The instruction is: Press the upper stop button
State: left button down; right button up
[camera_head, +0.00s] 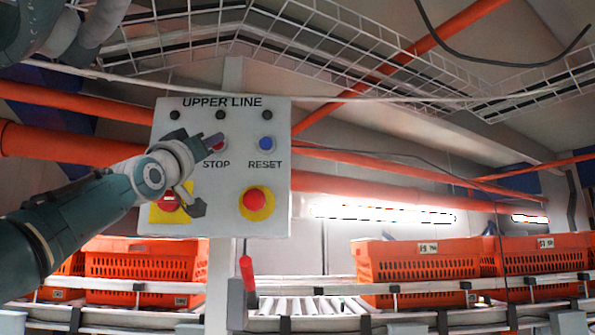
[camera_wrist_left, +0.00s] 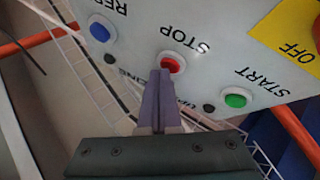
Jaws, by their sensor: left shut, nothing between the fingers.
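The white UPPER LINE control panel (camera_head: 230,215) faces me. Its red stop button (camera_head: 221,147), above the STOP label, is partly covered by my left gripper (camera_head: 213,140). In the left wrist view the red stop button (camera_wrist_left: 173,63) lies just beyond the fingertips of my left gripper (camera_wrist_left: 161,74). The fingers are together, empty, and their tips overlap the button's near edge; I cannot tell whether they touch it. A green start button (camera_wrist_left: 235,98) shows in the wrist view and is hidden behind my gripper in the head view. My right gripper is not in view.
A blue reset button (camera_head: 266,143) is right of STOP. Orange totes (camera_head: 418,262) stand on a conveyor behind. Wire cable trays (camera_head: 330,40) run overhead.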

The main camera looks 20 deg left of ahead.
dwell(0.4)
pick_arm(q)
jog(key=shift+s+d+b, duration=0.25)
jog(key=shift+s+b, duration=0.25)
jog(key=shift+s, duration=0.25)
jog(key=s, duration=0.1)
jog(key=s+d+b, duration=0.1)
jog(key=s, duration=0.2)
jog(key=shift+s+d, duration=0.35)
jog(key=shift+d, duration=0.05)
dwell(0.6)
